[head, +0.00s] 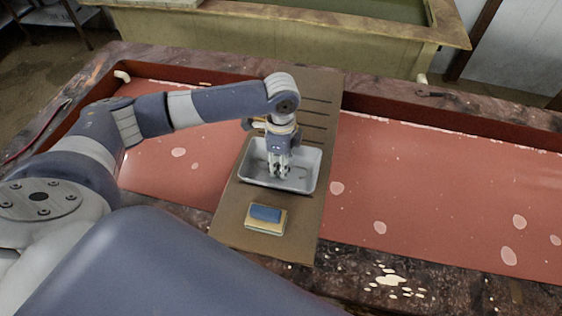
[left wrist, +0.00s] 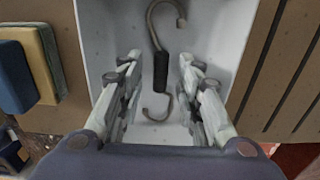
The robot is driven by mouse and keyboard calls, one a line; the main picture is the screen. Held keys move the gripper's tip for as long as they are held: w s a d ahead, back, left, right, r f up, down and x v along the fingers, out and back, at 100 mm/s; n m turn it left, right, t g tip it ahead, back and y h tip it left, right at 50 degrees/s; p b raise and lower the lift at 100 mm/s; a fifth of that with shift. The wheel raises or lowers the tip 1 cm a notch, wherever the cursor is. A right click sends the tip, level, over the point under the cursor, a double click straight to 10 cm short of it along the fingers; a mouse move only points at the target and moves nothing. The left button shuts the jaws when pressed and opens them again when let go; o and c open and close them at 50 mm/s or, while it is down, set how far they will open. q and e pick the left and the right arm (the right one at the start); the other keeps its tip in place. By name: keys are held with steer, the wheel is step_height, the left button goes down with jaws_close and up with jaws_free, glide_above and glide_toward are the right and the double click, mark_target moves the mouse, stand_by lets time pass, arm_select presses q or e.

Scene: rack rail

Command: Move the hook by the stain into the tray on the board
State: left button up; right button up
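The hook (left wrist: 161,68), a grey S-shaped metal piece with a black sleeve in its middle, lies in the white tray (left wrist: 225,25) in the left wrist view. The tray (head: 308,165) sits on the brown slotted board (head: 230,205) in the head view. My left gripper (head: 278,174) points down into the tray. In the left wrist view its fingers (left wrist: 158,85) are apart on both sides of the hook, with visible gaps to it. The pale stain (head: 395,283) is on the dark front ledge, with no hook beside it. My right gripper is not in view.
A blue and yellow sponge block (head: 265,217) lies on the board in front of the tray. A dark tool (head: 435,94) lies on the far ledge at right. The red trough floor (head: 440,185) with pale spots is open right of the board.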

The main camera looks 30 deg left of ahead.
arm_select(q)
steer(key=shift+r, duration=0.4)
step_height(320, 180, up, 11)
steer(key=b, duration=0.2)
steer(key=shift+r+b, duration=0.15)
steer(key=shift+b, duration=0.2)
